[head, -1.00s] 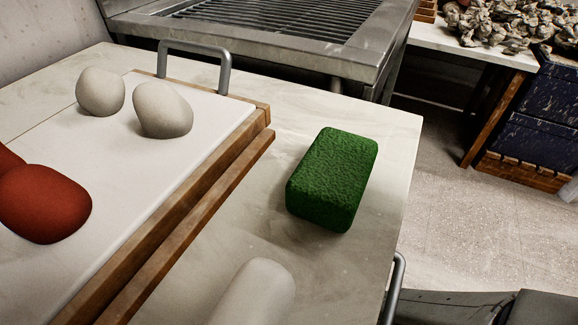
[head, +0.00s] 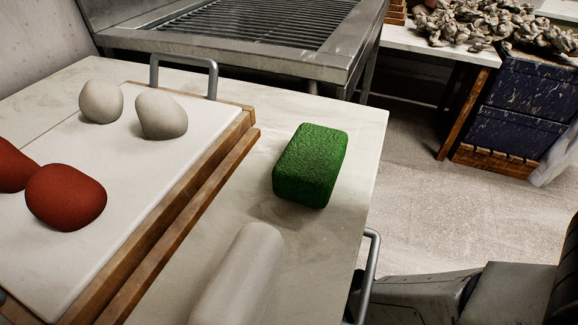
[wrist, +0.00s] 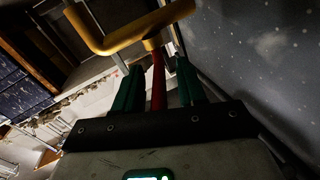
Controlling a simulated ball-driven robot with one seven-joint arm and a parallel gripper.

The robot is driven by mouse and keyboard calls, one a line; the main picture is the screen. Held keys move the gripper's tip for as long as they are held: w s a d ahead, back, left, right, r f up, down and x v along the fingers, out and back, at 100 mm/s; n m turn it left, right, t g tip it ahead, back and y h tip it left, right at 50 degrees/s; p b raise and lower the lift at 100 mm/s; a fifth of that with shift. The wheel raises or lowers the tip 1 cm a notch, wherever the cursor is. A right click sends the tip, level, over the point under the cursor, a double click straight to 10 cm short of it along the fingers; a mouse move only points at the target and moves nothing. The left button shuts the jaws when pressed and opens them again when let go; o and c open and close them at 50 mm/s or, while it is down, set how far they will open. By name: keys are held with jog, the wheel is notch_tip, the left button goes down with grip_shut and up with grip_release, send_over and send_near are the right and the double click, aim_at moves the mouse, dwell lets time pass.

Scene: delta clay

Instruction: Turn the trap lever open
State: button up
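In the wrist view, a yellow bent bar (wrist: 125,38) crosses the top, and a red bar (wrist: 158,82) runs down from it; either may be the trap lever, I cannot tell which. My gripper (wrist: 158,72) has its two green fingers apart, with the red bar showing between them. Narrow gaps show on both sides of the red bar, so the fingers do not look closed on it. How deep the bar sits between the fingers is unclear. Neither bar nor my gripper shows in the head view.
A worktable (head: 335,120) holds a green block (head: 310,165), red lumps (head: 65,196), pale lumps (head: 161,114) and a pale roll (head: 238,278). A metal grate unit (head: 250,25) stands behind. A grey speckled surface (wrist: 255,60) is close right of my gripper. Open floor (head: 420,210) lies right of the table.

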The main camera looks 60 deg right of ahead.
jog(key=p+v, duration=0.6)
jog(key=v, duration=0.5)
jog(key=shift+w+f, duration=0.1)
